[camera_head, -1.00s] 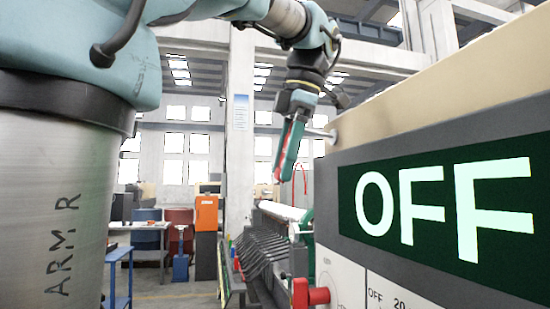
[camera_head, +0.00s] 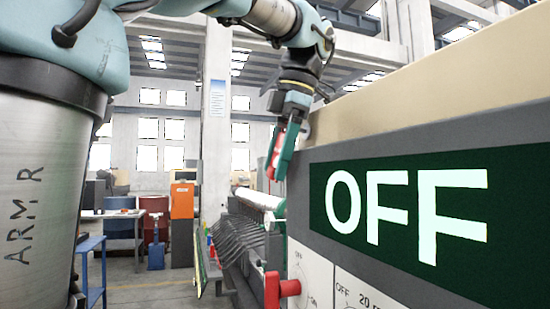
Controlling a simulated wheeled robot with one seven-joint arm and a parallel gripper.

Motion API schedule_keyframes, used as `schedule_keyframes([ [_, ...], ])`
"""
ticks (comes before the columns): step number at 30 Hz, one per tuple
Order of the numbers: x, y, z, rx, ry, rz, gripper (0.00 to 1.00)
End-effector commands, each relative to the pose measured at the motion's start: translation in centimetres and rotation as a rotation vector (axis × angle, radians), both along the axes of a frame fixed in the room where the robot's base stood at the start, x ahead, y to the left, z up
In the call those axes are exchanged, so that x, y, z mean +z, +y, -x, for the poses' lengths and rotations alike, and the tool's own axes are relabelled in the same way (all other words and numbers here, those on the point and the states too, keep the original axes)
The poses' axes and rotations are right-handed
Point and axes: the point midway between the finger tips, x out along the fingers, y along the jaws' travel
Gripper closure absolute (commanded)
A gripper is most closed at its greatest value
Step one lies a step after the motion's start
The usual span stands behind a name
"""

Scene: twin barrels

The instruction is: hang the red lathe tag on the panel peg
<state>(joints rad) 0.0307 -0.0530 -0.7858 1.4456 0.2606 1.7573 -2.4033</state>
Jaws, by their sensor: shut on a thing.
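My gripper (camera_head: 284,150) is at the upper middle, in front of the left end of the machine's panel, pointing down. It is shut on the red lathe tag (camera_head: 275,155), which shows as a narrow red strip beside a green finger. The tag's hole or loop cannot be made out now. The panel peg is not clearly visible; my gripper appears to cover its place by the panel's left edge. Whether the tag touches the peg cannot be told.
The machine's panel has a large green OFF sign (camera_head: 405,208). A red knob (camera_head: 280,290) sticks out low at its left end. A long ribbed machine (camera_head: 240,240) lies behind. An orange cabinet (camera_head: 182,200) and blue table (camera_head: 90,260) stand at the left.

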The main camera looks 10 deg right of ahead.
Motion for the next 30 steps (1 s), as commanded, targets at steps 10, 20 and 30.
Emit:
schedule_keyframes([
  [10, -0.02, 0.01, 0.0, 0.0, 0.001, 0.0, 0.75],
  [20, -0.01, 0.02, 0.0, 0.0, 0.001, 0.0, 0.02],
  [30, 0.41, 0.19, -0.14, 0.001, 0.0, 0.0, 0.0],
])
